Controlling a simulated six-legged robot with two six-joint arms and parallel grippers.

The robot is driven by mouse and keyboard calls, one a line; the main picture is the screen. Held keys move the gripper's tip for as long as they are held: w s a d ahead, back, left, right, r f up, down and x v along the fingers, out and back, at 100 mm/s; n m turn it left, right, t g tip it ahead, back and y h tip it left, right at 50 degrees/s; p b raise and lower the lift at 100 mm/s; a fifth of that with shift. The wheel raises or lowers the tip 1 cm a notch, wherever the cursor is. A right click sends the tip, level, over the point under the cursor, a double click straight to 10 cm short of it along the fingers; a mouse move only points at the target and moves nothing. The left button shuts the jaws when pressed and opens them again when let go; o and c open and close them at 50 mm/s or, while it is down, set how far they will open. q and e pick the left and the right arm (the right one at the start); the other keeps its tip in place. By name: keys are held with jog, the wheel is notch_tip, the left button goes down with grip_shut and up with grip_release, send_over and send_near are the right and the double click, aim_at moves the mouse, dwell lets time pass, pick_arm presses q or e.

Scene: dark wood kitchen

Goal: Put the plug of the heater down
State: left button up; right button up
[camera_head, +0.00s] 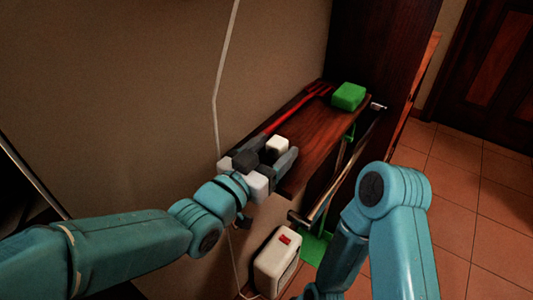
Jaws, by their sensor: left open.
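My left gripper (272,155) is open over the near end of a dark wood shelf (318,127). A small white block (277,144), which looks like the plug, is at its fingertips. I cannot tell whether it touches the fingers or rests on the shelf. The heater seems to be the white box (277,262) with a red switch, low below the shelf. A thin pale cord (214,100) hangs along the wall and passes behind my left gripper. My right arm shows at the lower right, but its gripper is not in view.
A green block (349,96) lies at the far end of the shelf, near a thin red strip (298,108) along the wall side. A green dustpan-like thing (315,248) is below the shelf. Open tiled floor (465,205) lies to the right, before a dark door (485,65).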

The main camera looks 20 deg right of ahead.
pick_arm(q)
notch_tip(320, 180, up, 2)
jog(key=shift+p, duration=1.15)
jog(key=v, duration=1.2)
jog(key=shift+f, duration=0.45)
jog(key=shift+s, duration=0.1)
